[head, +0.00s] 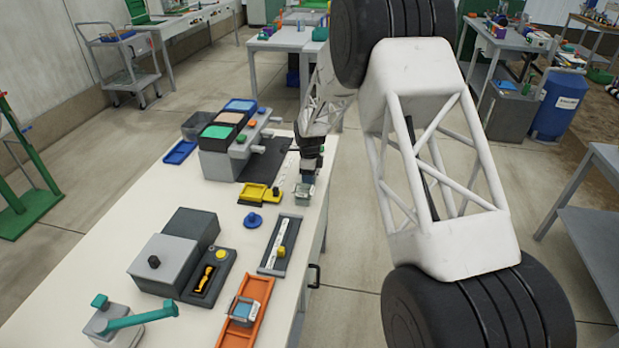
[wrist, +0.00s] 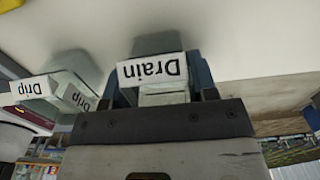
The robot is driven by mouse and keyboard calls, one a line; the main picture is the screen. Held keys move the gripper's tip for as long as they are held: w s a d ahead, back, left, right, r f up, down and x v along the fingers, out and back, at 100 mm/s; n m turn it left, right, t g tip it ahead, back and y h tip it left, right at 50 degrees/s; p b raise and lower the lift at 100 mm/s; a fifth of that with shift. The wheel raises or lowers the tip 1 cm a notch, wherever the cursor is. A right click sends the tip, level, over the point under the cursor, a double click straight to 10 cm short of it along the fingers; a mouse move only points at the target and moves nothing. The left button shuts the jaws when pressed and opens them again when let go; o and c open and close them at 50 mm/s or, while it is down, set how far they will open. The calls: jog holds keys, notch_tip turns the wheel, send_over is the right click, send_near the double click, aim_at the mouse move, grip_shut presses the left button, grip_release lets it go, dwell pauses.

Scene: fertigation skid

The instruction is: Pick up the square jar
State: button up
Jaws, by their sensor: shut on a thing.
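My gripper (head: 308,168) points down at the right edge of the bench, beyond the yellow blocks. In the wrist view its two dark blue-grey fingers (wrist: 161,84) are shut on a square jar (wrist: 152,70) with a white "Drain" label. The label reads upside down there, and the gripper body hides much of the jar. A second square jar (wrist: 38,88), labelled "Drip", stands to the left in the wrist view, apart from the fingers. In the head view a small pale jar (head: 304,192) shows just below the fingers; its label is too small to read. Whether the held jar touches the bench is unclear.
On the white bench (head: 120,235), an orange tray (head: 228,336) holds a teal-and-white square item (head: 243,310). A grey slide fixture (head: 281,246), yellow blocks (head: 258,194), a blue knob (head: 253,220) and grey boxes (head: 165,262) stand nearby.

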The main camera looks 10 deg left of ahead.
notch_tip(320, 180, up, 10)
dwell(0.8)
jog(key=shift+r, duration=0.1)
dwell(0.5)
jog(key=shift+r, duration=1.2)
jog(key=shift+a, duration=0.1)
jog(key=s+a, duration=0.5)
jog(key=a, duration=0.3)
jog(key=s+a, duration=0.6)
jog(key=a, duration=0.3)
jog(key=shift+a, duration=0.15)
jog(key=shift+f, duration=0.25)
jog(key=shift+f, duration=5.05)
